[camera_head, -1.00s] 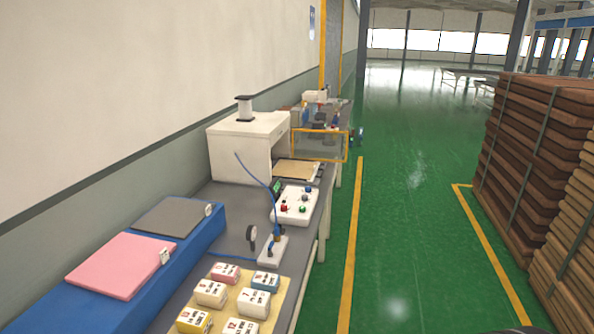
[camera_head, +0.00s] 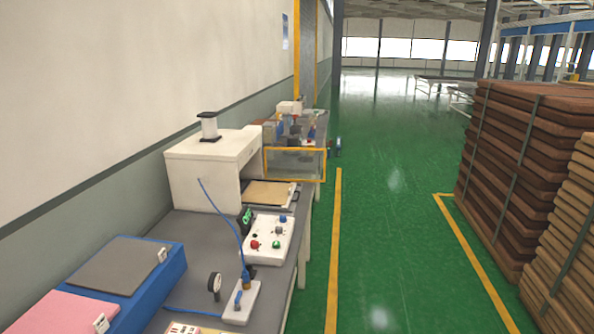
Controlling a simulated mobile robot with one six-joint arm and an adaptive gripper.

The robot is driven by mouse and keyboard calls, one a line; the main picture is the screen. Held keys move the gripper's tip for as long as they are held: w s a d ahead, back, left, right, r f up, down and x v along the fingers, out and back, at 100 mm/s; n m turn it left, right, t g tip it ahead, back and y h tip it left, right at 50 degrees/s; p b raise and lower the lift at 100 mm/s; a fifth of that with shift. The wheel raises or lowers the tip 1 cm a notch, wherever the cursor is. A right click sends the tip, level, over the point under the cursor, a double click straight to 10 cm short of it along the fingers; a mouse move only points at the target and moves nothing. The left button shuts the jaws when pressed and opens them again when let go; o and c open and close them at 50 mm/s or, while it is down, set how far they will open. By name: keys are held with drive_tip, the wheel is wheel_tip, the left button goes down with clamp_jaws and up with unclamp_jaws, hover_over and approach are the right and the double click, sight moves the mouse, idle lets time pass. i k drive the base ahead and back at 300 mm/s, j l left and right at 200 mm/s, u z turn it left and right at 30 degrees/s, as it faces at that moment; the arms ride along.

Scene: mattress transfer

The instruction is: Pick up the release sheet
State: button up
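A grey sheet (camera_head: 122,266) and a pink sheet (camera_head: 52,316) lie flat on a blue block (camera_head: 172,266) at the lower left, each with a small white tag. The pink sheet is cut off by the picture edge. I cannot tell from the picture which of these is the release sheet. My gripper is not in view.
A yellow-framed clear guard (camera_head: 296,164) is farther back. Brown stacks (camera_head: 515,155) stand right. The green aisle (camera_head: 385,240) is clear.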

sight(264, 192)
drive_tip(key=i+z, duration=0.15)
drive_tip(key=i, duration=1.85)
drive_tip(key=i+l+u, duration=0.15)
drive_tip(key=i+u, duration=0.2)
drive_tip(key=i, duration=0.3)
drive_tip(key=i+l+u, duration=0.4)
drive_tip(key=i, duration=0.2)
drive_tip(key=i+l+u, duration=0.35)
drive_tip(key=i, duration=0.25)
